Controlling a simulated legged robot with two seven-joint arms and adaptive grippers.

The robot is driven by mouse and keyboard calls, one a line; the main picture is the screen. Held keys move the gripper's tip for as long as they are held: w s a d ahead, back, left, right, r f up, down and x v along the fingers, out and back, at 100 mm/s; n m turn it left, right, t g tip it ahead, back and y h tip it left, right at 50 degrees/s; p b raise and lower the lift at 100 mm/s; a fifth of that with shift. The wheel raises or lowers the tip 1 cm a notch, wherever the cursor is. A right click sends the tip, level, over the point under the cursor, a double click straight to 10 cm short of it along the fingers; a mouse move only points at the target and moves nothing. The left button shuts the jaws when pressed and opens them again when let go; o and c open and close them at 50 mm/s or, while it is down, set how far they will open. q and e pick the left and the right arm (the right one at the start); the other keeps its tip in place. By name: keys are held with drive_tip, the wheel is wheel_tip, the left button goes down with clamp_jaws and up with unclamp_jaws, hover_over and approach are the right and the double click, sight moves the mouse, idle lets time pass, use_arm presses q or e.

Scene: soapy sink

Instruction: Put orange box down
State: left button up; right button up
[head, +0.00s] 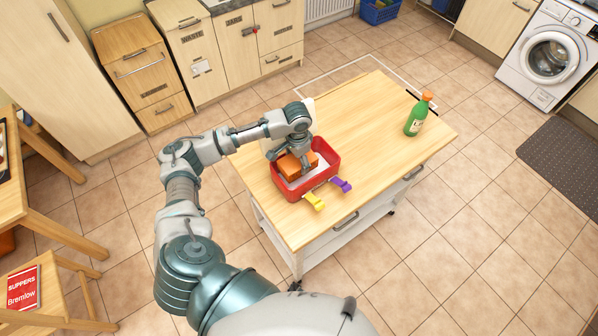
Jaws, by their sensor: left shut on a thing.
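The orange box (290,167) is inside a red tub (328,165) on the wooden-topped kitchen trolley. My left gripper (300,160) reaches down into the tub and is shut on the orange box. Whether the box touches the tub's floor, I cannot tell. The fingers partly cover the box. My right gripper is not in view.
A green bottle with an orange cap (417,115) stands at the right of the trolley top (375,135). A yellow item (314,201) and a purple item (341,184) are at the tub's near side. The trolley's middle is clear.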

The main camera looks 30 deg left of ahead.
sight(297, 165)
use_arm(q)
drive_tip(key=f, duration=0.3)
drive_tip(key=shift+w+a+f, duration=0.2)
drive_tip(key=shift+a+f, duration=0.05)
drive_tip(key=shift+a, duration=0.05)
drive_tip(key=f, duration=0.3)
drive_tip(key=shift+s+d+f, duration=0.15)
drive_tip(key=shift+d+f, duration=0.2)
drive_tip(key=shift+d, duration=0.05)
drive_tip(key=shift+d+f, duration=0.1)
drive_tip(key=shift+f, duration=0.15)
drive_tip(key=o, duration=1)
drive_tip(key=shift+f, duration=0.1)
drive_tip(key=shift+o, duration=0.7)
drive_tip(key=shift+a, duration=0.35)
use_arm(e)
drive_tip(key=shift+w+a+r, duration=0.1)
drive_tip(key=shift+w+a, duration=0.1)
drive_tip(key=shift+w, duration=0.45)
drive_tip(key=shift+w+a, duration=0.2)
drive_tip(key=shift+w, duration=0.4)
